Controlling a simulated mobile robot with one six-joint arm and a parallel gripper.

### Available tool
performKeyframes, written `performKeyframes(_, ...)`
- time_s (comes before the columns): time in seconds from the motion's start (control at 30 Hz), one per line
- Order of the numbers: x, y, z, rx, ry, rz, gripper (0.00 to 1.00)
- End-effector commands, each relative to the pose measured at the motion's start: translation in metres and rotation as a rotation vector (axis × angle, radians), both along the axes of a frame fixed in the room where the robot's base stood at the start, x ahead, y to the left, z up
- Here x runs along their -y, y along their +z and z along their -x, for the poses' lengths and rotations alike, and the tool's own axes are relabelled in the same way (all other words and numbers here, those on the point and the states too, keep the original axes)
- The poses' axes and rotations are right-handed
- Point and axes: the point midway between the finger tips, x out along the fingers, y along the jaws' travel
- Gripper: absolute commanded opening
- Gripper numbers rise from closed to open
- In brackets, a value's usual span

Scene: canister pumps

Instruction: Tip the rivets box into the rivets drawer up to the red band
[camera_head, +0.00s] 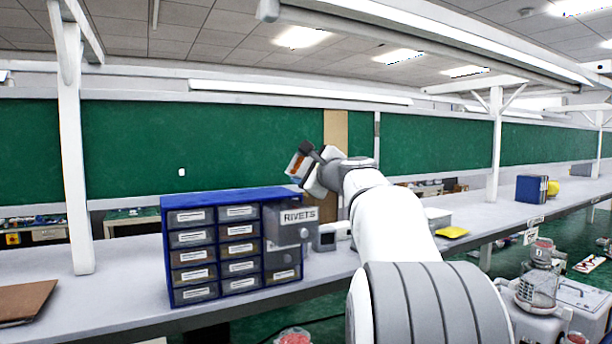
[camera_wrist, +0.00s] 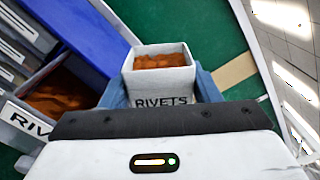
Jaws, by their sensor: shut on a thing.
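The white rivets box (camera_wrist: 161,84), labelled RIVETS, is held between the two fingers of my gripper (camera_wrist: 160,92). Copper-brown rivets (camera_wrist: 160,61) show inside it, below the rim. In the head view the box (camera_head: 298,165) is tilted, in the air above the blue cabinet. The rivets drawer (camera_head: 289,224) is pulled out of the cabinet's right column, its RIVETS label facing front. In the wrist view the open drawer (camera_wrist: 26,122) is at lower left, apart from the box, with brown rivets (camera_wrist: 62,92) in it. I cannot make out the red band.
The blue cabinet (camera_head: 232,194) with several closed labelled drawers stands on the long grey bench (camera_head: 120,275). A small grey device (camera_head: 325,238) stands just right of the drawer. A brown board (camera_head: 25,300) lies at the left, a yellow item (camera_head: 452,232) at the right.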

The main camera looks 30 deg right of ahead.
Motion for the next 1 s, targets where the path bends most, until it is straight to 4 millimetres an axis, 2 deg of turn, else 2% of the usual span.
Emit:
performKeyframes(0.37, -0.0007, 0.0009, 0.0005, 0.003, 0.000, 0.013, 0.25)
performKeyframes(1.0, -0.0038, 0.0060, 0.0021, 0.008, 0.001, 0.140, 0.25)
